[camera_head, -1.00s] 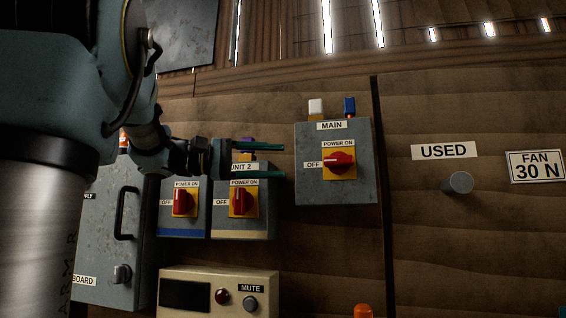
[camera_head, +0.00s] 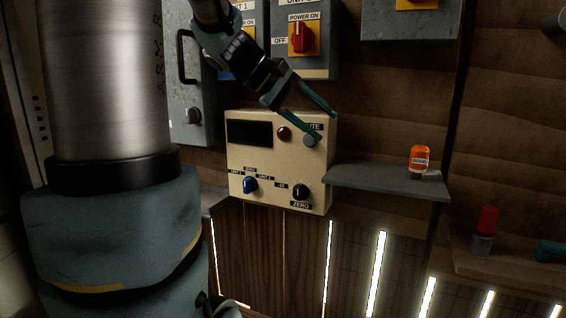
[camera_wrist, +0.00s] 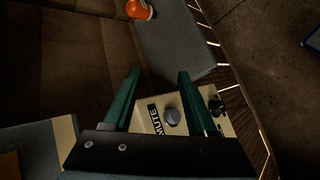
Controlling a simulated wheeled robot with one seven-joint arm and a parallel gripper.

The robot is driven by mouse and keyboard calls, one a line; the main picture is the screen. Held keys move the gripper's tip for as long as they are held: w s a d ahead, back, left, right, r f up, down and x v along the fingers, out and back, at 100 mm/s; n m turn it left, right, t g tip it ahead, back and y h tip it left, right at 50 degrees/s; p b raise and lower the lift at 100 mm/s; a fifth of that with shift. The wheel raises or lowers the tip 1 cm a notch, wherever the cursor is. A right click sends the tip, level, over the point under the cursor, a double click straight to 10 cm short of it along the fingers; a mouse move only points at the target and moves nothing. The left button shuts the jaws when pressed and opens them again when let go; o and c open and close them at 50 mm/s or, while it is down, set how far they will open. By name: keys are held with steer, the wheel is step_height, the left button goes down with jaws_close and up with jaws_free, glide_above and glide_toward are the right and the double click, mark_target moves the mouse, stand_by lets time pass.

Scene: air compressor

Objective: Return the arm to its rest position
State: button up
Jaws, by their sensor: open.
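My gripper (camera_head: 327,127) is open and empty in the head view, with its two green fingers spread in front of the upper right of the beige control panel (camera_head: 262,160). My arm reaches down to it from the upper left. In the wrist view the fingers of my gripper (camera_wrist: 156,85) stand apart, with the grey MUTE button (camera_wrist: 172,116) of the panel showing between them. I cannot tell whether a finger touches the panel.
A grey shelf (camera_head: 385,181) with an orange bottle (camera_head: 419,158) is right of the panel. Switch boxes, one with a red knob (camera_head: 301,37), hang above. A grey cabinet (camera_head: 189,85) is at the left. A red-topped object (camera_head: 486,222) stands lower right.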

steer(key=s+a+f+m+y, duration=0.25)
steer(key=a+f, duration=0.25)
steer(key=f, duration=0.3)
steer(key=s+a+f+m+t+y, duration=0.15)
steer(key=a+f+y, duration=0.25)
steer(key=f, duration=0.4)
steer(key=s+a+f+m+y, duration=0.1)
steer(key=s+a+f+y, duration=0.2)
steer(key=a+f, duration=0.35)
step_height(320, 180, up, 18)
steer(key=s+d+g+p, duration=0.1)
steer(key=p, duration=1.9)
steer(key=shift+s+d+p, duration=0.25)
steer(key=shift+s+p, duration=0.05)
steer(key=shift+s, duration=0.05)
